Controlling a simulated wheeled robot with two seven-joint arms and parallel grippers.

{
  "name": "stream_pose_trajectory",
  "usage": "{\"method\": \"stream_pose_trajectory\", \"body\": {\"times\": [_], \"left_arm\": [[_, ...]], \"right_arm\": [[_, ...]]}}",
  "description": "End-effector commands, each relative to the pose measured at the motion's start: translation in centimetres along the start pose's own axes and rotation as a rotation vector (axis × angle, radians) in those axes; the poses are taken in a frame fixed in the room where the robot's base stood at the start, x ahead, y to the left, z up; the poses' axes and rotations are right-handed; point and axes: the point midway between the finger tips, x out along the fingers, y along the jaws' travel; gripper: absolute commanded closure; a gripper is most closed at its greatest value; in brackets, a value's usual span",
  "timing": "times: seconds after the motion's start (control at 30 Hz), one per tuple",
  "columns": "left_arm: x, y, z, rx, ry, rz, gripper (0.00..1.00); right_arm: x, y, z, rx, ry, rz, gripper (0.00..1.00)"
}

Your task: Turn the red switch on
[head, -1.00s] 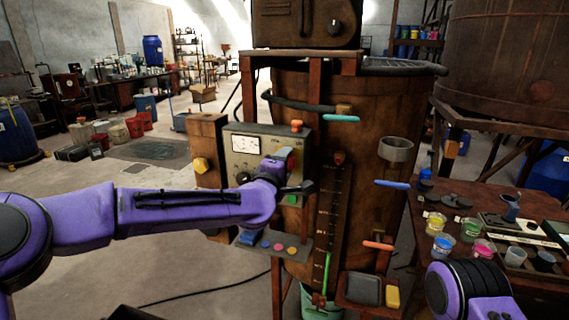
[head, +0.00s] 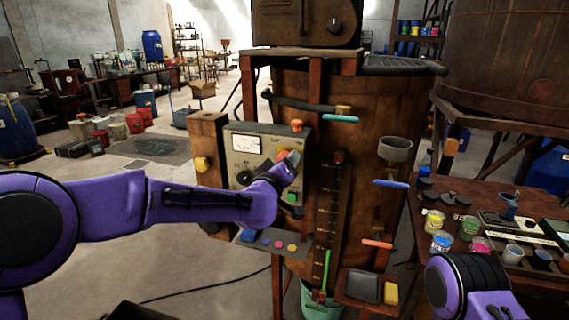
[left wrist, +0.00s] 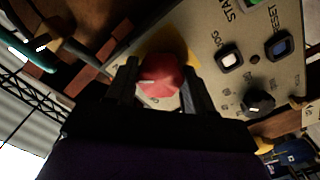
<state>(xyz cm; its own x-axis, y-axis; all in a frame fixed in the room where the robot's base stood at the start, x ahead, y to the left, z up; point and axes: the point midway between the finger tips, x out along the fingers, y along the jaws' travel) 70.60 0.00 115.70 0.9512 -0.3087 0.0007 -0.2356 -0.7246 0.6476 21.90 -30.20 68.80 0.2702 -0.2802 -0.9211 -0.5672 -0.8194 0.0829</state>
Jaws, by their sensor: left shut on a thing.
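The red switch (left wrist: 160,80) is a faceted red knob with a pale pointer mark, set in a yellow surround on the control panel (head: 240,172). In the left wrist view it sits between the two dark fingers of my left gripper (left wrist: 161,88), which is shut on it. In the head view, my left gripper (head: 289,163) is at the panel's right part and hides much of the red switch (head: 283,155). My right arm shows at the lower right, but its gripper is out of view.
In the left wrist view a black knob (left wrist: 258,102) is close by. Paint jars stand on a side table (head: 428,200) to the right.

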Motion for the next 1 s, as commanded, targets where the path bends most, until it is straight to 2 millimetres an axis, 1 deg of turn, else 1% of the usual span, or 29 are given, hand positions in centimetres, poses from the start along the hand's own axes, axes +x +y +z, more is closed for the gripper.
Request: {"method": "stream_pose_trajectory", "body": {"times": [0.3, 0.77, 0.8, 0.83, 0.87, 1.0], "left_arm": [[-0.01, -0.03, 0.09, 0.083, -0.002, 0.0, 0.78], [-0.01, -0.07, 0.13, 0.094, -0.003, -0.001, 0.78], [-0.01, -0.07, 0.13, 0.094, -0.003, -0.001, 0.34], [-0.01, -0.07, 0.13, 0.094, -0.003, -0.001, 0.25], [-0.01, -0.07, 0.13, 0.093, -0.003, -0.001, 0.22], [-0.01, -0.05, 0.09, 0.092, -0.002, 0.0, 0.22]], "right_arm": [[-0.1, 0.01, -0.04, 0.0, 0.0, 0.0, 1.0], [-0.1, 0.01, -0.04, 0.0, 0.0, 0.0, 1.0], [-0.1, 0.01, -0.04, 0.0, 0.0, 0.0, 1.0], [-0.1, 0.01, -0.04, 0.0, 0.0, 0.0, 1.0], [-0.1, 0.01, -0.04, 0.0, 0.0, 0.0, 1.0], [-0.1, 0.01, -0.04, 0.0, 0.0, 0.0, 1.0]]}}
